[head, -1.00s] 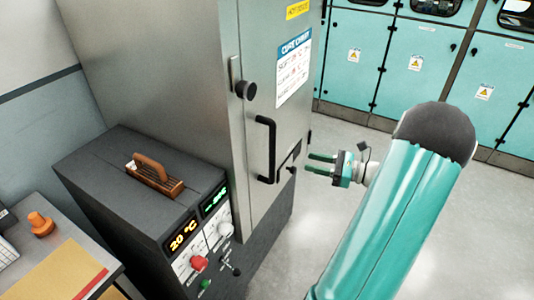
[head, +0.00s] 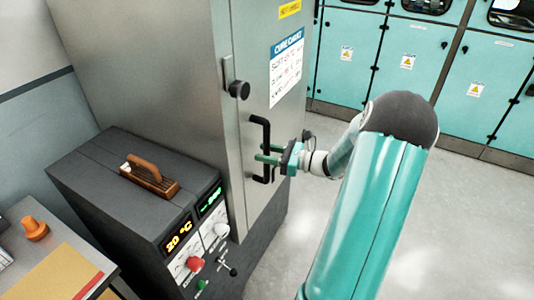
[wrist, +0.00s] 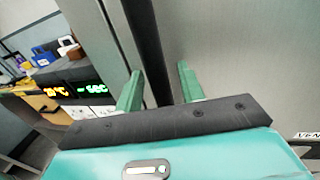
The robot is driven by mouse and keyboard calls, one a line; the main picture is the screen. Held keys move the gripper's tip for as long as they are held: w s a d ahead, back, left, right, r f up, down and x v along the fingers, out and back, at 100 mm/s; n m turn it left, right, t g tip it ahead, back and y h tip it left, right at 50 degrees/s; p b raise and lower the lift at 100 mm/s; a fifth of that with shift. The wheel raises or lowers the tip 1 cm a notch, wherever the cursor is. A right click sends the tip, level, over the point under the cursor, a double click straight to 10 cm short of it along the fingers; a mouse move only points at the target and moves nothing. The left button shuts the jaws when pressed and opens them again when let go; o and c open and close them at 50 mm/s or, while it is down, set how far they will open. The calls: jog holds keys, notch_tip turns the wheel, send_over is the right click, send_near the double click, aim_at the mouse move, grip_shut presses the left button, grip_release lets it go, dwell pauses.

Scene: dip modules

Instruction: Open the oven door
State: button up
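The oven (head: 150,70) is a tall grey metal cabinet, and its door (head: 285,120) is closed. A black vertical bar handle (head: 252,135) is on the door. My gripper (head: 262,153) is at the lower part of this handle, with its green fingers reaching the bar. In the wrist view the handle (wrist: 147,45) runs between the two spread fingers (wrist: 160,88). There is a visible gap on the right side of the bar, so the fingers are open around it.
A dark control box (head: 100,175) with displays and knobs stands left of the door, a brown wooden-handled thing (head: 150,178) on top. A desk with an orange object (head: 36,228) is at the lower left. Teal cabinets (head: 400,70) line the back; the floor at right is clear.

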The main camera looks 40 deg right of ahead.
grip_shut()
jog(key=shift+s+d, duration=0.1)
jog(key=shift+s, duration=0.1)
